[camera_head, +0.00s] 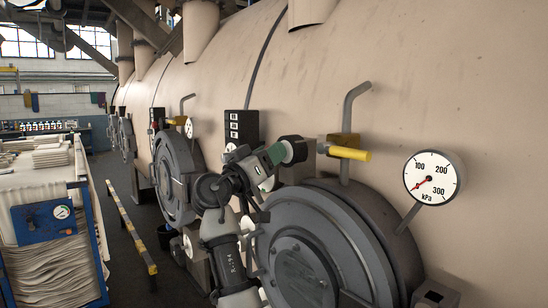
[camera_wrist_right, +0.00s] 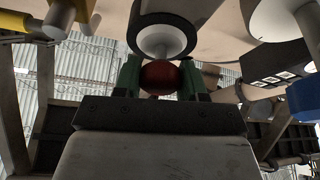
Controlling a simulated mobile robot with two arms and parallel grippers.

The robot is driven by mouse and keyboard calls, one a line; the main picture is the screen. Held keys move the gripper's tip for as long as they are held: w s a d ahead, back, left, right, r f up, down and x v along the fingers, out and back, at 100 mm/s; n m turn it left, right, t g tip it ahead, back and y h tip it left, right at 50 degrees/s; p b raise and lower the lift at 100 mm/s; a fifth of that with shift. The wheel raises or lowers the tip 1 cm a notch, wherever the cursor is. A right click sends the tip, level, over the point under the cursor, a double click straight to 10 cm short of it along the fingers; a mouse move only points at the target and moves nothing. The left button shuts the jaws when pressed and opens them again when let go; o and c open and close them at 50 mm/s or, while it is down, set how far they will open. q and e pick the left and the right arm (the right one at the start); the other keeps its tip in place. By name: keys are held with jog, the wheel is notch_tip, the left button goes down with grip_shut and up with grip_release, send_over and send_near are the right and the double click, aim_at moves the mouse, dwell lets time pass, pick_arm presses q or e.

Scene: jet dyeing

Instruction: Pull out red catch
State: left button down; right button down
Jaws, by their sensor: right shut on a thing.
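The red catch (camera_wrist_right: 160,77) shows in the right wrist view as a dark red rounded knob between two green fingertips. My right gripper (camera_wrist_right: 158,80) is shut on it, with a finger on each side. A dark cylinder with a pale end face (camera_wrist_right: 160,38) stands just above the knob in that view. In the head view my right gripper (camera_head: 277,153) reaches the dark cylindrical fitting (camera_head: 293,150) on the side of the tank. The red knob is hidden there by the fingers. My left gripper does not show.
A round grey hatch (camera_head: 320,260) lies below my right gripper. A yellow-handled valve (camera_head: 350,153) and a pressure gauge (camera_head: 433,178) are to its right. A control box (camera_head: 241,127) is behind it. A cart with white fabric (camera_head: 40,175) and a yellow-black floor rail (camera_head: 130,228) stand left.

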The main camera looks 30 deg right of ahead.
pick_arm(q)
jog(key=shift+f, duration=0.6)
pick_arm(e)
jog(key=shift+a+f, duration=0.1)
jog(key=shift+a, duration=0.7)
jog(key=c, duration=1)
grip_release()
jog(key=o, duration=0.4)
jog(key=shift+a, duration=0.2)
pick_arm(q)
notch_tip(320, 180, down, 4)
jog(key=b, duration=0.4)
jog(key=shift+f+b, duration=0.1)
jog(key=shift+b, duration=0.2)
pick_arm(e)
jog(key=v, duration=1.1)
